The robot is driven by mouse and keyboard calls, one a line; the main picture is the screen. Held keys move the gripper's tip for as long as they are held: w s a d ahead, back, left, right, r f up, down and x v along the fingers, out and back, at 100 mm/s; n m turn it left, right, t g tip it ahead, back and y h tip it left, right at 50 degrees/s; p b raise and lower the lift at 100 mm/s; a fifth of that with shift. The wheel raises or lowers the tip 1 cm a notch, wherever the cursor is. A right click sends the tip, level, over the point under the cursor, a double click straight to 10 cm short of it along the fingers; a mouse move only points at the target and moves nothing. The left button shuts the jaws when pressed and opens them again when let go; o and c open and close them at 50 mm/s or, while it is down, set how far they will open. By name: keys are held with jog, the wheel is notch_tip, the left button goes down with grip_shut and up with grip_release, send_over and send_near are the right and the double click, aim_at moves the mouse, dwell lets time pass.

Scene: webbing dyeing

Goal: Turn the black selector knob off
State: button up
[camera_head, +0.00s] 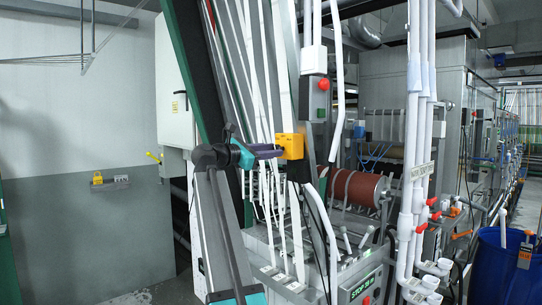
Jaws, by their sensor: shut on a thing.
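My gripper (277,152), dark and purplish, reaches right from the teal wrist in the middle of the picture. Its tips end at a yellow block (291,146), and it is shut there. The exact contact is hard to make out. A dark part (298,171) shows just below the block. The knob's setting is too small to read.
Pale webbing straps (254,70) run down close behind my arm. A red-brown roller (357,188) lies to the right, with white pipes (413,150) in front. A lit green display (362,287) sits low on the machine. A blue drum (497,270) stands far right. Floor at left is clear.

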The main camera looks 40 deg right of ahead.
jog(key=m+b, duration=0.2)
jog(key=m, duration=0.2)
dwell(0.4)
jog(key=o, duration=1.1)
jog(key=shift+c, duration=0.2)
jog(key=shift+a, duration=0.15)
jog(key=w+a+b, duration=0.1)
jog(key=a+b, duration=0.2)
jog(key=a, duration=1)
jog(key=shift+a+b, duration=0.25)
jog(key=shift+b, duration=0.15)
